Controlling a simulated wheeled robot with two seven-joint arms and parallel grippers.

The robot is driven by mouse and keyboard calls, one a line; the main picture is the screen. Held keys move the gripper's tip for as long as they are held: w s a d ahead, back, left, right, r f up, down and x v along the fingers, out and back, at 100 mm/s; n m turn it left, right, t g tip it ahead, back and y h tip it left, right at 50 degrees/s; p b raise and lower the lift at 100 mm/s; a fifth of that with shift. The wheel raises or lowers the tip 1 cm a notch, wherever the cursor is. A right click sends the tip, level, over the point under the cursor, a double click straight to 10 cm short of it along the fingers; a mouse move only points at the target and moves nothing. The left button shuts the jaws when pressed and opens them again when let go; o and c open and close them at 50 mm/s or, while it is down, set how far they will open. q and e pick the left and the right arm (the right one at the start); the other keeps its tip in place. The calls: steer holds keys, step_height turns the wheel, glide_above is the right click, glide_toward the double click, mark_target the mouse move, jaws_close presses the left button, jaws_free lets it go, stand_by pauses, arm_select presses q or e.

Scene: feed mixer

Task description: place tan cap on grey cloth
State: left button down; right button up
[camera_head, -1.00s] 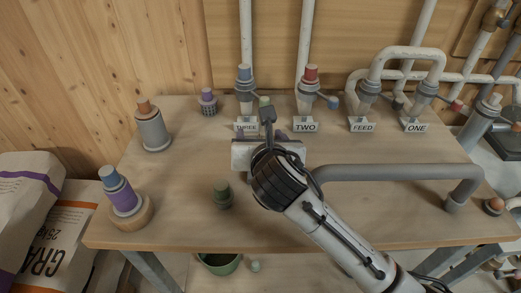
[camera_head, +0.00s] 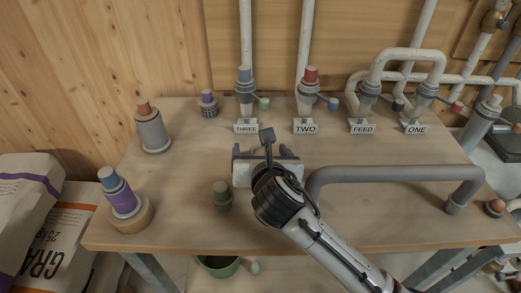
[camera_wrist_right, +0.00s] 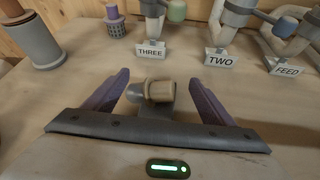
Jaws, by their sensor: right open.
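The tan cap (camera_wrist_right: 158,90) shows in the right wrist view, lying between the spread fingers, with a narrower stub on one side. My right gripper (camera_wrist_right: 159,82) is open around it, its purple fingers apart on either side with gaps to the cap. In the head view the right gripper (camera_head: 262,152) is over the middle of the table, in front of the THREE label; its own wrist hides the cap there. A grey patch shows just under the cap in the wrist view; I cannot tell whether it is cloth. No grey cloth is clearly seen. My left gripper is not in view.
Labelled valves stand along the back, with the THREE sign (camera_head: 246,126) nearest the gripper. A grey pipe (camera_head: 395,174) runs right of my arm. A green-capped piece (camera_head: 222,195) stands left of it. Grey (camera_head: 153,133) and purple (camera_head: 121,198) bottles stand further left.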

steer(key=shift+r, duration=0.2)
steer(key=v, duration=1.2)
steer(key=shift+p, duration=0.45)
